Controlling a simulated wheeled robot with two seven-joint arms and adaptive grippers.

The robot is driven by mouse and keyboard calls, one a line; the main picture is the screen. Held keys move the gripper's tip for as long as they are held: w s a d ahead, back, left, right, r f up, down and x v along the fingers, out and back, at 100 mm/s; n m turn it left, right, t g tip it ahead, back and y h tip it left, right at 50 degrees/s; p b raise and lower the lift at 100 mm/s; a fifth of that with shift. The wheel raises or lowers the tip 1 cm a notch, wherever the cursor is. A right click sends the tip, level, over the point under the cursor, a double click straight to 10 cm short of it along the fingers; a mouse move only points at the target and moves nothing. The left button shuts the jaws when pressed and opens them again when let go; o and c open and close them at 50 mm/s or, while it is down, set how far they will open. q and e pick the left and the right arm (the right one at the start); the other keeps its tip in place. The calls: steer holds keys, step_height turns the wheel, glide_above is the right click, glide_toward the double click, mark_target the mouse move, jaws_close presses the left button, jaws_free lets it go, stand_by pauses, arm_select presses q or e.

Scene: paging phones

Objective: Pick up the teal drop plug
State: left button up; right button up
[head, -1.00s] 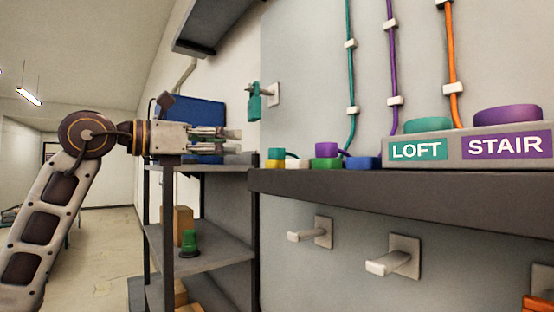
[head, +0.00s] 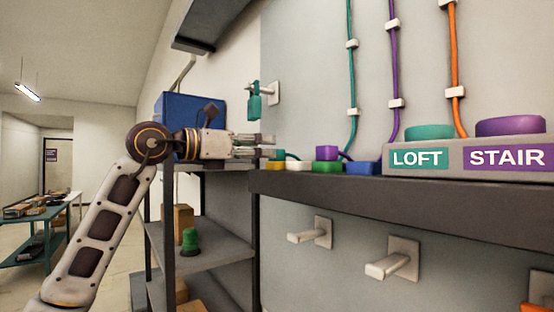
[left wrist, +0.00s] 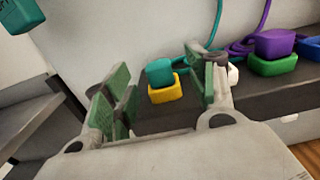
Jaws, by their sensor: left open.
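The teal plug (head: 277,154) is a small block on top of a yellow block (head: 276,166) at the left end of the dark wall shelf (head: 400,199). In the left wrist view the teal plug (left wrist: 160,71) shows between my two green-padded fingers, beyond their tips, on the yellow block (left wrist: 166,92). A teal cable (head: 351,80) runs down the wall toward the shelf blocks. My left gripper (head: 266,146) is open and empty, just left of the teal plug. My right gripper is not in view.
A white block (head: 300,168), a purple plug (head: 327,153) on a green block (head: 327,167), and a blue block (head: 361,168) stand farther right. A teal tag (head: 254,106) hangs from a wall hook above. The LOFT and STAIR console (head: 460,156) is at right.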

mark_target(277, 158)
arm_select(q)
steer(key=shift+d, duration=0.1)
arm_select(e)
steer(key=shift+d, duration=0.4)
arm_select(q)
steer(key=shift+w+d+f+p, duration=0.15)
steer(key=shift+w+d+p, duration=0.3)
steer(key=shift+w+d, duration=0.25)
steer(key=shift+x, duration=0.9)
steer(key=shift+w+d+f+p, duration=0.15)
steer(key=shift+w+d+p, duration=0.25)
steer(key=shift+w, duration=0.05)
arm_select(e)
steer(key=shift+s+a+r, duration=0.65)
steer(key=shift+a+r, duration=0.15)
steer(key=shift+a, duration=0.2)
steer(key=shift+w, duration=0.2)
arm_select(q)
steer(key=shift+c, duration=0.6)
steer(key=c, duration=1)
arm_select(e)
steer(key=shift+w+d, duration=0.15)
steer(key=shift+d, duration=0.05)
